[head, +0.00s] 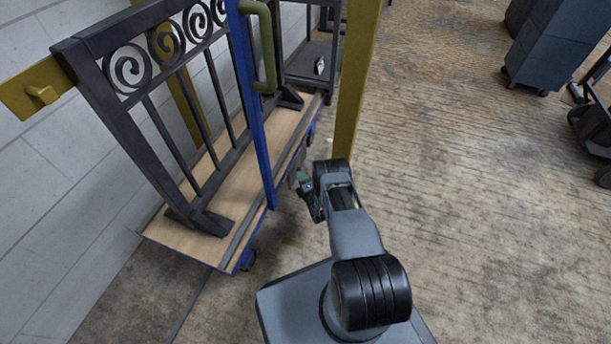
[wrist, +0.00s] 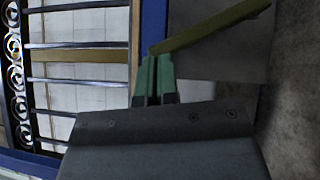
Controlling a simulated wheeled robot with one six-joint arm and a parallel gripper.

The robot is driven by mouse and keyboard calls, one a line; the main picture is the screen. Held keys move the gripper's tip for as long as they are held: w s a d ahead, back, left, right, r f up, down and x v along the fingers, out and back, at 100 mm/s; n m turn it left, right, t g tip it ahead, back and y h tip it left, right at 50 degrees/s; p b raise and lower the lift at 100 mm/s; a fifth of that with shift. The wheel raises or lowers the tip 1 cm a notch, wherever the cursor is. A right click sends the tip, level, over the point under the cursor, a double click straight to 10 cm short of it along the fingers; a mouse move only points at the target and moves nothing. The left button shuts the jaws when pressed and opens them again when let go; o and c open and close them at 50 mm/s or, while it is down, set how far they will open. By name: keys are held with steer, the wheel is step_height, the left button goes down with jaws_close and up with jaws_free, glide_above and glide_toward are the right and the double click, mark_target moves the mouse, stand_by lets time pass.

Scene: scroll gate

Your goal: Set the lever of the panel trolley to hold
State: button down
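The panel trolley (head: 226,255) has a wooden deck and a blue edge, and it carries a dark scroll gate (head: 122,128). In the wrist view the gate (wrist: 17,85) lies at the left. An olive-yellow bar (wrist: 215,27), which looks like the lever, slants from my fingertips to the upper right. I cannot tell its setting. In the head view I cannot make the lever out by my gripper. My gripper (head: 305,181) is low beside the trolley's right side. Its green fingers (wrist: 154,72) are close together at the bar's near end; I cannot tell whether they touch it.
A yellow post (head: 357,80) stands just behind my gripper. A blue post (head: 250,95) with an olive handle (head: 266,45) rises at the trolley's side. A grey cart (head: 308,68) is behind it, and a dark blue cabinet (head: 548,52) at upper right.

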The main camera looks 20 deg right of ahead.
steer(key=shift+a, duration=0.25)
steer(key=s+a+f+p, duration=0.1)
steer(key=s+f, duration=0.4)
steer(key=s, duration=0.7)
steer(key=shift+f+p, duration=0.15)
steer(key=shift+p, duration=0.35)
